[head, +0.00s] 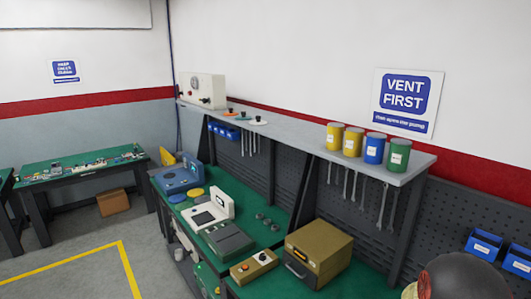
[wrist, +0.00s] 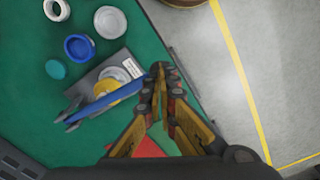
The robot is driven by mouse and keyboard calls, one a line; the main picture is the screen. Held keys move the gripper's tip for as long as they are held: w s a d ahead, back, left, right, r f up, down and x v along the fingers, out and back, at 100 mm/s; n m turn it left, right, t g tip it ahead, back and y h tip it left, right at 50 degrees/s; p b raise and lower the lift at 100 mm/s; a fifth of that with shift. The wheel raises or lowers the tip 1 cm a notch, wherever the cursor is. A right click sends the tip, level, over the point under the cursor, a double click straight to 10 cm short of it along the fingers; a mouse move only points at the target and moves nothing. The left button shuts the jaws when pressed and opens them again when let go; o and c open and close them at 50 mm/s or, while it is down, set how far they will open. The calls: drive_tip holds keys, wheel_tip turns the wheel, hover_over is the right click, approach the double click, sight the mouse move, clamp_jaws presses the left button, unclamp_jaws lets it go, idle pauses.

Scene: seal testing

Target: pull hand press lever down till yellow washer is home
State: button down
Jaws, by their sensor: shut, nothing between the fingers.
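In the wrist view the hand press shows from above as a grey base plate (wrist: 131,68) on the green bench. Its blue lever (wrist: 105,103) runs slantwise across the plate, from a dark forked end at lower left up to my fingertips. A yellow washer (wrist: 101,88) lies partly under the lever, beside a pale round part; I cannot tell how deep it sits. My gripper (wrist: 160,72) is shut and empty, its tips at or beside the lever's upper right end. Contact is unclear. I cannot make out the press or my fingers in the head view.
Near the press lie a blue ring (wrist: 79,47), a pale disc (wrist: 110,22), a white ring (wrist: 57,10) and a teal disc (wrist: 55,69). The bench edge runs just right of my gripper. In the head view, a shelf (head: 300,138) with cans overhangs the bench.

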drive_tip(key=shift+f, duration=0.15)
drive_tip(key=shift+f+b, duration=0.35)
drive_tip(key=shift+b, duration=0.05)
drive_tip(key=shift+s+a+f+b, duration=0.1)
drive_tip(key=shift+a+f+b, duration=0.05)
drive_tip(key=shift+f+b, duration=0.5)
drive_tip(key=shift+f, duration=0.45)
drive_tip(key=shift+s+f+b, duration=0.1)
drive_tip(key=shift+f+b, duration=0.25)
drive_tip(key=shift+b, duration=0.1)
drive_tip(key=shift+r, duration=0.2)
drive_tip(key=shift+r+p, duration=3)
drive_tip(key=shift+r, duration=1.35)
